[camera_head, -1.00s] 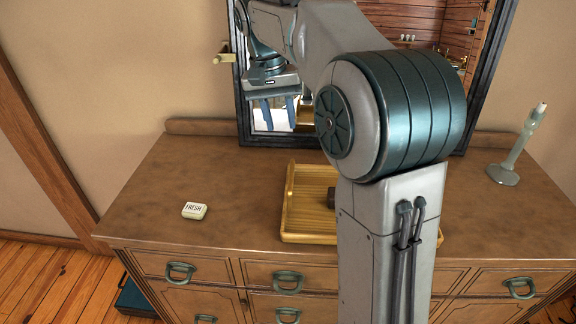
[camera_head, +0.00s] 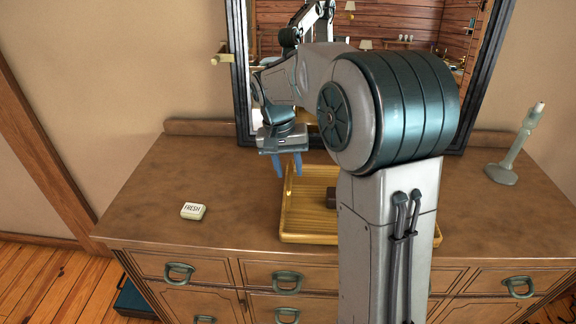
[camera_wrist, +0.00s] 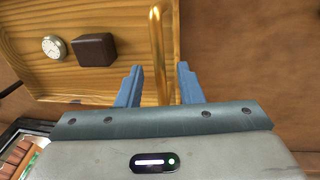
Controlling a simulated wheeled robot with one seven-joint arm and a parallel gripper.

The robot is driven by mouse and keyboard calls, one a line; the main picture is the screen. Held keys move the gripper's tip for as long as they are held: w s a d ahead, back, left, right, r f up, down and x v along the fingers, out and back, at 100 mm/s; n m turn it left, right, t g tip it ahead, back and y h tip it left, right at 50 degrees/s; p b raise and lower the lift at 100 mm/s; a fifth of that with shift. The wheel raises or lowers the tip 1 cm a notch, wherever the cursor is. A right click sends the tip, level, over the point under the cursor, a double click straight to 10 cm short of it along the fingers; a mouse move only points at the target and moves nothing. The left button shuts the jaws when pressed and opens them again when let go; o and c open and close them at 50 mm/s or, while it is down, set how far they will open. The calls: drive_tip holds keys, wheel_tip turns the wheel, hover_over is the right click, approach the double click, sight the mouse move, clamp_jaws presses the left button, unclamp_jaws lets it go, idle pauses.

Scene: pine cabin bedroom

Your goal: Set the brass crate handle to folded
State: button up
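The wooden crate (camera_head: 300,238) is a shallow tray on the dresser, partly hidden behind my arm. Its brass handle (camera_head: 289,190) is at the crate's left end and appears raised above the rim. The handle (camera_wrist: 157,40) shows in the wrist view as a shiny bar running between my fingers. My gripper (camera_head: 289,174) is above that left end, fingers pointing down. In the wrist view my gripper (camera_wrist: 160,67) is open, with a blue finger on each side of the bar and gaps showing; I cannot tell whether the fingertips are level with it.
A dark brown block (camera_wrist: 94,50) and a small round clock or watch (camera_wrist: 54,48) lie in the crate. A candlestick (camera_head: 510,160) stands right. A framed mirror (camera_head: 243,90) is behind.

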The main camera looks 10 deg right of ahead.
clamp_jaws()
